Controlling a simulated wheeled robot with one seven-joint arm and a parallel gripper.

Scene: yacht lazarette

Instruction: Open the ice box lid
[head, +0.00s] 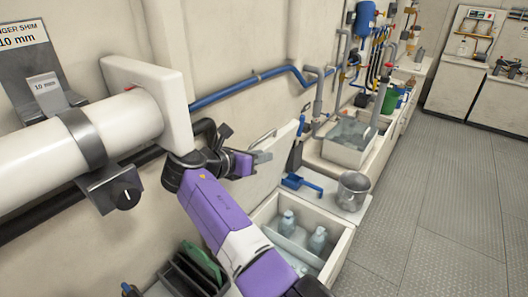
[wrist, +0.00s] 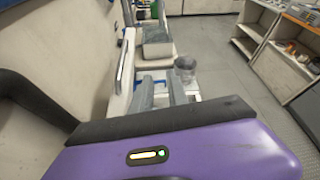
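The ice box (head: 337,262) is a white bin low in the head view, with several pale bottles (head: 287,223) inside and its top uncovered. Its lid (head: 268,178) is a pale panel standing raised on the wall side, tilted steeply. In the wrist view the lid (wrist: 124,62) shows nearly edge-on, left of the fingers. My gripper (head: 266,149) is in front of the lid's upper part in the head view. Its two grey fingers are apart in the wrist view (wrist: 160,92), with nothing visible between them. I cannot tell whether a finger touches the lid.
A second open bin (head: 347,152) with pale contents is farther along. Pipes run along the left wall. A large white cylinder (head: 75,150) is near left. The floor (head: 440,200) at right is clear.

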